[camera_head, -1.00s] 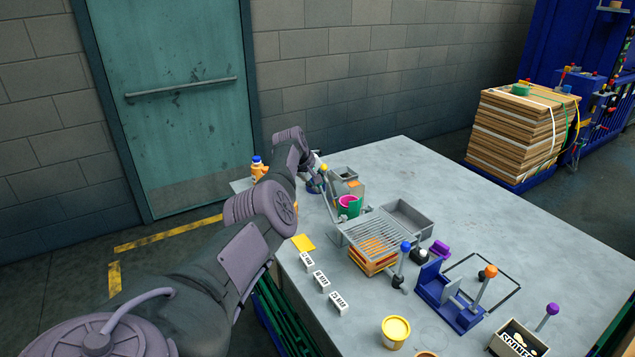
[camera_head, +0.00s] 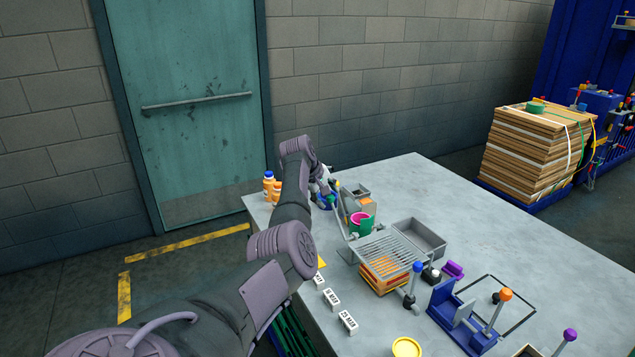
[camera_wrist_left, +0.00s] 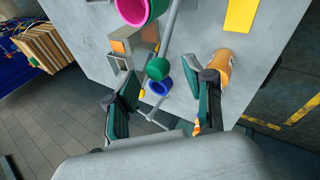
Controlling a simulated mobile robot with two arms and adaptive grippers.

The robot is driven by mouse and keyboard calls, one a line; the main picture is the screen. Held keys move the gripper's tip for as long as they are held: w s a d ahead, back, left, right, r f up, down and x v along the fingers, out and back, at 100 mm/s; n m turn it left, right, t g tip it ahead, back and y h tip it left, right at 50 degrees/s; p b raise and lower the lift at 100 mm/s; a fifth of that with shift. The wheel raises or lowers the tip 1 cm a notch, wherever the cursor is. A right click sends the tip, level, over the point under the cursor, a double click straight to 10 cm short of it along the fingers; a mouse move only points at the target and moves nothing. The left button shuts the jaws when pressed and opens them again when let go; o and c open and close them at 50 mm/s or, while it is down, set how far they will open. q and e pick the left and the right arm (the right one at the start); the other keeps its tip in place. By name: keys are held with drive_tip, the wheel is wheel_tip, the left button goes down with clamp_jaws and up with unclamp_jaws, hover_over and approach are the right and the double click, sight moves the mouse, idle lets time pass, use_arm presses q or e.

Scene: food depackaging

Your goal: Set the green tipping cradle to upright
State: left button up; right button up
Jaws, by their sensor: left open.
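The green tipping cradle (camera_head: 361,226) is a green cup-like holder with a pink inside, near the far left part of the table. It also shows at the top of the left wrist view (camera_wrist_left: 133,10), with its pink mouth turned toward the camera and its edge cut off. A green ball knob (camera_wrist_left: 157,69) sits on a grey rod beside it. My left gripper (camera_wrist_left: 164,92) is open, with the green knob in line with the gap between its fingers; contact is not visible. In the head view the left gripper (camera_head: 327,193) is small and partly hidden.
An orange bottle (camera_head: 270,186) stands by the far left edge. A wire rack (camera_head: 383,250), a grey tray (camera_head: 420,237) and a blue-knobbed lever (camera_head: 415,283) stand nearer. A blue fixture (camera_head: 462,316) is at the right. The far right tabletop is clear.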

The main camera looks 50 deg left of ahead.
use_arm(q)
drive_tip(key=v, duration=0.8)
drive_tip(key=shift+d, duration=0.1)
